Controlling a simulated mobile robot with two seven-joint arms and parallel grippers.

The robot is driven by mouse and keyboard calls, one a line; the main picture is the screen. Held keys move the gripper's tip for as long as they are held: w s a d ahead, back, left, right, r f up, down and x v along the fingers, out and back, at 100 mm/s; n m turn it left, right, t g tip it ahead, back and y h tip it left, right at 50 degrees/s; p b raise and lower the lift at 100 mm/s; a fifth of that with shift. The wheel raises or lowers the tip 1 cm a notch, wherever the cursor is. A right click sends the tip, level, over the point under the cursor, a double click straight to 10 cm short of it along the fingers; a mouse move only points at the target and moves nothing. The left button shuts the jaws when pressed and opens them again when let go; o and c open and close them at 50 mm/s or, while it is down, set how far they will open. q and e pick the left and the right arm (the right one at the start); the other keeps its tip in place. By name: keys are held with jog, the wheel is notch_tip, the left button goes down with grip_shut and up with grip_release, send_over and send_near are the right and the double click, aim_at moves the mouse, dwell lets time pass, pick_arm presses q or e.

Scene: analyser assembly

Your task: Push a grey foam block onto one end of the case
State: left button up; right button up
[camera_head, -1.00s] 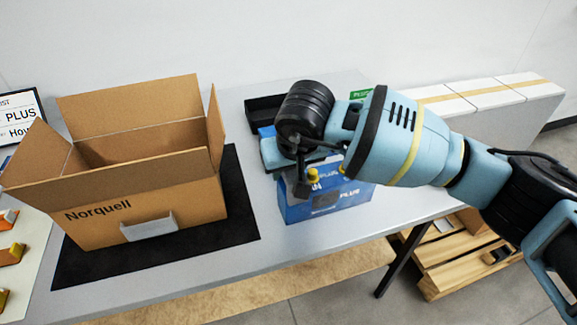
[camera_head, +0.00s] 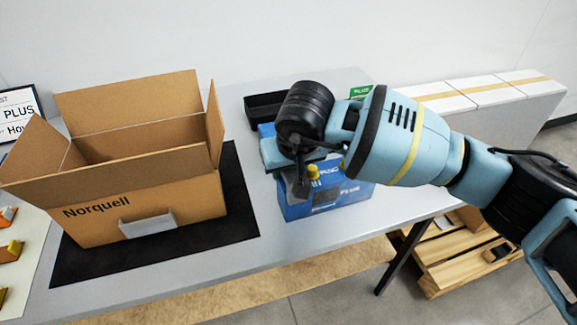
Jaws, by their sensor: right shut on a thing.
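My right gripper (camera_head: 305,180) reaches down at the front of a blue printed carton (camera_head: 333,202) in the head view. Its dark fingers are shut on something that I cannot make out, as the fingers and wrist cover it. A small yellow part shows beside the fingers. The carton stands upright on the grey table. My left gripper is out of view.
An open brown "Norquell" carton (camera_head: 146,207) stands on a black mat (camera_head: 240,215) to the left, its flaps raised. A black tray (camera_head: 262,110) lies behind my wrist. Orange and yellow parts (camera_head: 10,250) lie at the left edge. The table's front strip is clear.

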jog(key=shift+f, duration=0.2)
jog(key=o, duration=1)
jog(key=shift+o, duration=0.2)
jog(key=shift+f, duration=0.1)
jog(key=shift+w+d+r+p, duration=0.1)
jog(key=shift+r+p, duration=0.35)
jog(key=shift+r, duration=0.55)
jog(key=shift+r+p, duration=1.1)
jog(key=shift+r, duration=1.6)
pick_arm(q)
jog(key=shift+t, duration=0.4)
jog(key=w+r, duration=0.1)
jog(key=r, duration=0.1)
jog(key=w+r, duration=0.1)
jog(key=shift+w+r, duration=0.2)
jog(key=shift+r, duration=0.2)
